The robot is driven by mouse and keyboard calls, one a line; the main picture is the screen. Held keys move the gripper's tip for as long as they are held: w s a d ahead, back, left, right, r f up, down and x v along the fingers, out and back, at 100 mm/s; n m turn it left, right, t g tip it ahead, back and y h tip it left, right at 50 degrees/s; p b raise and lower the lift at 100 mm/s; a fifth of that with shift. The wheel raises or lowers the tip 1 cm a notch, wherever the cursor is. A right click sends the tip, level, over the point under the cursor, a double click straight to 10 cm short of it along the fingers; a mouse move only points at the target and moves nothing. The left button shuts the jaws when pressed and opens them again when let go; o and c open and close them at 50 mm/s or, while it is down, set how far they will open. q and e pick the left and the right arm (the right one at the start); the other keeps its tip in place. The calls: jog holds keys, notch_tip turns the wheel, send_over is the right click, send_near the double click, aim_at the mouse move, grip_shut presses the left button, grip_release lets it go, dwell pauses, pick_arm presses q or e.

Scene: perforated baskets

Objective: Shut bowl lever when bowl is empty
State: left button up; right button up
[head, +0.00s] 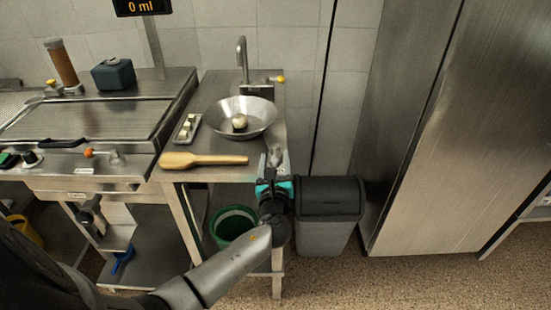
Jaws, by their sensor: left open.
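A wide steel bowl (262,109) stands on the steel side table below a tap (242,60). A small round pale object (239,121) lies in the bowl, so it is not empty. A small lever with a yellow tip (280,78) shows behind the bowl on the right. Another lever with an orange knob (89,153) is on the front of the steel appliance at left. I cannot tell which is the bowl lever. My left gripper (275,160) is open at the table's front right corner, in front of the bowl and apart from it. My right gripper is not in view.
A dark bin (330,200) stands right of the table, beside a tall steel cabinet (440,130). A display (140,7) reads 0 ml. A green bucket (233,225) is below.

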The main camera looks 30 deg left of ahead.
pick_arm(q)
jog(key=shift+x, duration=0.85)
grip_shut()
